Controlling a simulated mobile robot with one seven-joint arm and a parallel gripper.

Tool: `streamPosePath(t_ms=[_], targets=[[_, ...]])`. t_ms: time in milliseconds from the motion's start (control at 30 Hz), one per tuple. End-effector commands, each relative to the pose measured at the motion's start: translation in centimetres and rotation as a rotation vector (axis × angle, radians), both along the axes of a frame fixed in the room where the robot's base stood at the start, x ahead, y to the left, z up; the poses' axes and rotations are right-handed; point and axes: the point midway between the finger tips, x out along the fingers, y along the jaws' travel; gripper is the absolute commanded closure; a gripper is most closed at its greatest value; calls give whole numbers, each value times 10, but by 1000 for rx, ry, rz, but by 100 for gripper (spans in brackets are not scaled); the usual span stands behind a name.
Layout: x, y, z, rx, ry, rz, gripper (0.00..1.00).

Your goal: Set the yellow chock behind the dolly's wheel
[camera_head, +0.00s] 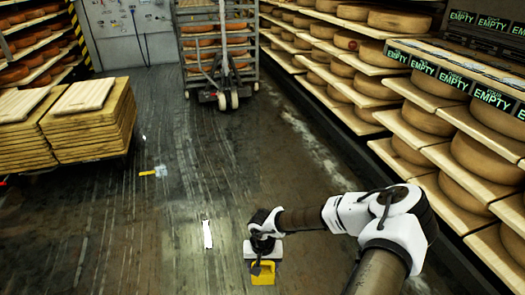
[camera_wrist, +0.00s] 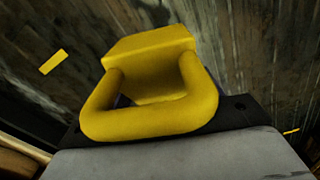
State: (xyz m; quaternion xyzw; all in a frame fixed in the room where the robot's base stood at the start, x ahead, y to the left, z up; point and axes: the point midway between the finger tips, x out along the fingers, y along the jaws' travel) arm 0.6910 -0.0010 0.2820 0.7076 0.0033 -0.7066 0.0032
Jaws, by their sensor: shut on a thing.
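The yellow chock (camera_head: 263,274) is in my gripper (camera_head: 264,262), low over the floor in front of me. In the wrist view the chock (camera_wrist: 150,48) shows as a yellow block with a thick looped handle. My gripper is shut on it; the fingertips are mostly hidden. I cannot tell if the chock touches the floor. A wheeled metal rack (camera_head: 218,45) with cheeses stands at the back, with wheels (camera_head: 234,99) at its foot, far from the chock. A stack of boards (camera_head: 60,135) stands at the left; any wheels under it are not clear.
Cheese shelves (camera_head: 430,125) run along the right, close to my arm. A yellow piece (camera_head: 150,173) and a white strip (camera_head: 207,234) lie on the floor. The wrist view shows a yellow strip (camera_wrist: 53,62). The middle floor is open up to the rack.

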Motion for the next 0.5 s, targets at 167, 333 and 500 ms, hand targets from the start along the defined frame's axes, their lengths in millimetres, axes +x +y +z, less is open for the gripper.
streamPosePath(t_ms=[167,333,500], targets=[[-4,1,39,6,4,-3,70],[-7,0,62,7,4,1,70],[-11,0,86,7,4,0,70]])
